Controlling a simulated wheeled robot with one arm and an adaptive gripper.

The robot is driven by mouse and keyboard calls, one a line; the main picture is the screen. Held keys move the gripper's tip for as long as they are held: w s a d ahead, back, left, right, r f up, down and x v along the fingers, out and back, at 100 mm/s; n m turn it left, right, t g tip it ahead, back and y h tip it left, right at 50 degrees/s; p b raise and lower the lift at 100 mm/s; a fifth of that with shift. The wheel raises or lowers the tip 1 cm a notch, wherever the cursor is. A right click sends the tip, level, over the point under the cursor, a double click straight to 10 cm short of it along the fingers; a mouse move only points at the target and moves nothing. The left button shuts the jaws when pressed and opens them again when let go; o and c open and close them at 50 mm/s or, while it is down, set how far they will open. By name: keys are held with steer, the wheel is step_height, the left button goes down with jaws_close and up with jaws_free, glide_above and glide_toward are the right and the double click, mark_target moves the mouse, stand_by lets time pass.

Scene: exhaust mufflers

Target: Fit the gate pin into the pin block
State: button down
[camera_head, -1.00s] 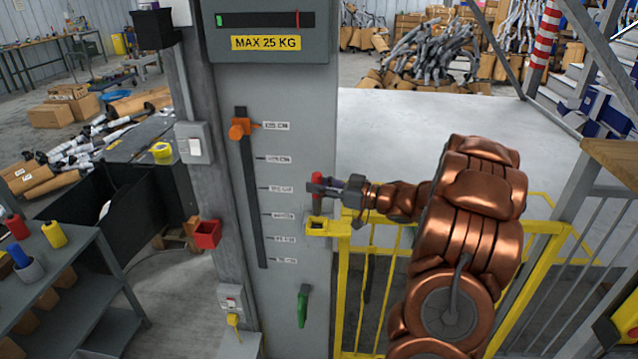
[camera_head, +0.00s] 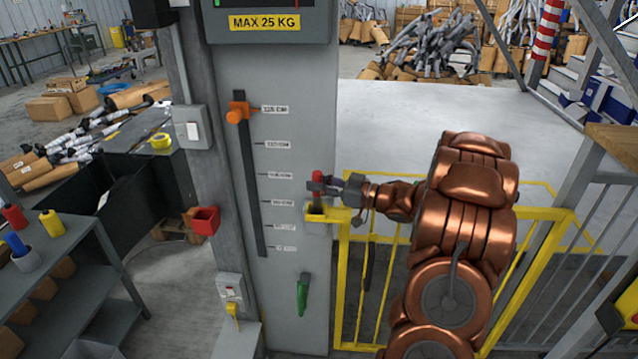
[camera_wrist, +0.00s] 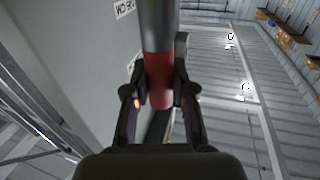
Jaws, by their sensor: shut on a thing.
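The gate pin (camera_head: 317,177) has a red grip and a grey shaft. It stands upright in my gripper (camera_head: 322,186), beside the grey column. In the wrist view, the gripper's two fingers (camera_wrist: 160,92) are shut on the red grip, and the pin's grey shaft (camera_wrist: 158,25) runs to the top edge. The block is not visible there.
The yellow gate (camera_head: 385,290) stands below my arm. A grey shelf (camera_head: 50,265) stands at left.

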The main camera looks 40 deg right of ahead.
mark_target(319, 211)
steer(key=shift+s+a+f+b, duration=0.1)
steer(key=shift+s+f+b, duration=0.1)
steer(key=shift+f, duration=0.4)
steer(key=shift+s+a+f+b, duration=0.1)
steer(key=shift+f+b, duration=0.05)
steer(key=shift+f, duration=0.45)
steer(key=shift+w+f, duration=0.45)
steer(key=shift+w, duration=0.05)
steer(key=shift+s+d, duration=0.1)
steer(key=shift+s, duration=0.1)
steer(key=shift+f+b, duration=0.25)
steer(key=shift+b, duration=0.1)
steer(key=c, duration=0.9)
jaws_free()
steer(key=shift+d, duration=0.1)
steer(key=v, duration=1.2)
